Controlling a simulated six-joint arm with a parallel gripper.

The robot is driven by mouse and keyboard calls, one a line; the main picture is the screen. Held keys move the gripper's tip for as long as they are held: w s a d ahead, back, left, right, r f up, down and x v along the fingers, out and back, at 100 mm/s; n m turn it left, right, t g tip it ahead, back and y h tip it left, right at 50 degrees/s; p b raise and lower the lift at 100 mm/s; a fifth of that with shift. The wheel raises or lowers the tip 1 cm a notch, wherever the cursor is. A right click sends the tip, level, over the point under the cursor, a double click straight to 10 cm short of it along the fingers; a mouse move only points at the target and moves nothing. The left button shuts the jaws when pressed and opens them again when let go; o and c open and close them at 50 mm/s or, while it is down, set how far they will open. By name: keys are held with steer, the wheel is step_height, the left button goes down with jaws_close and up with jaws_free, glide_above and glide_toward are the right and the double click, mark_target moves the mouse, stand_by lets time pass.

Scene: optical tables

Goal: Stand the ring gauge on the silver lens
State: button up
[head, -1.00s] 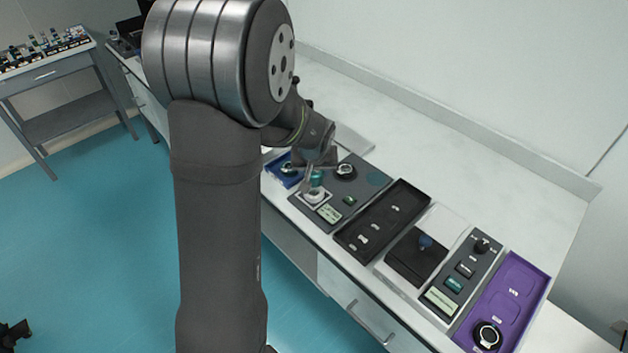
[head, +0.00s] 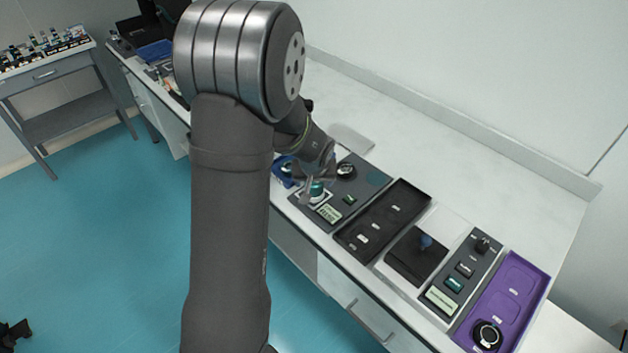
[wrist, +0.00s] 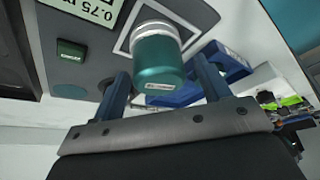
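A teal cylinder (head: 317,187) with a small white label stands upright at the front left of a grey panel. It also shows in the wrist view (wrist: 158,62), above a silver band (wrist: 153,29) within a white square outline. I cannot tell whether teal and silver are one piece or two stacked, nor surely which is the ring gauge or the lens. My gripper (wrist: 162,85) is over the cylinder, one finger on each side. Slim gaps show between fingers and cylinder, so it looks open. In the head view my gripper (head: 318,178) partly hides the cylinder.
A dark round knob-like piece (head: 346,171) stands behind on the grey panel (head: 365,190). A blue tray (wrist: 225,62) lies close by.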

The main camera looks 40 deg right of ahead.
steer(key=shift+r, duration=0.1)
steer(key=v, duration=1.2)
steer(key=x, duration=1.2)
steer(key=shift+r, duration=0.15)
stand_by(0.4)
